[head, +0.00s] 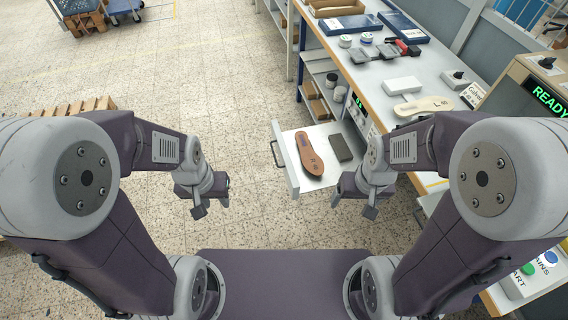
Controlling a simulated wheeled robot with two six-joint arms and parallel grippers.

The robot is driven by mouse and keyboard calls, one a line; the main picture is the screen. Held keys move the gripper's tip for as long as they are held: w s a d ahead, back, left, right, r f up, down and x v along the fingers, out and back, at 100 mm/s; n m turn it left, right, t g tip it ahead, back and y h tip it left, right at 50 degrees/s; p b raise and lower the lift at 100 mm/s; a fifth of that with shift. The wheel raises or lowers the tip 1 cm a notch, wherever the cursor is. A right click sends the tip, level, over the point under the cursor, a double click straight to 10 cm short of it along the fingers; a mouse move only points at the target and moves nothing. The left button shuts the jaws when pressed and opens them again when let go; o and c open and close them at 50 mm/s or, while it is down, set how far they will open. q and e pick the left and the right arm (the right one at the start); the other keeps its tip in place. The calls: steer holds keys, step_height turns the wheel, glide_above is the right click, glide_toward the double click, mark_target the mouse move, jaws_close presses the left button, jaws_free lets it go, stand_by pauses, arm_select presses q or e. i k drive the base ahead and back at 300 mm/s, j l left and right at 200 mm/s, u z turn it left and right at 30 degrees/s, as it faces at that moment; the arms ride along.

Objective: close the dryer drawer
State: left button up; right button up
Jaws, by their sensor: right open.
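The dryer drawer (293,181) is pulled out to the left from under the workbench. A brown insole (310,153) and a dark grey block (340,148) lie in it. Its dark handle (275,154) is on the left front face. The dryer's front (357,113) with green lit digits shows under the bench edge. My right gripper (354,203) is open and empty, just below the drawer's near right corner in the picture. My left gripper (211,197) looks open and empty over the floor, left of the drawer and apart from it.
The workbench (438,72) on the right holds a pale insole (423,105), a white block (402,86), blue trays and small jars. A machine reading READY (545,92) stands at the far right. Shelves are under the bench. The floor (220,90) left of the drawer is clear.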

mark_target(341, 148)
steer(key=i+j+z, duration=0.5)
steer(key=i+j, duration=0.2)
steer(key=i+z, duration=0.1)
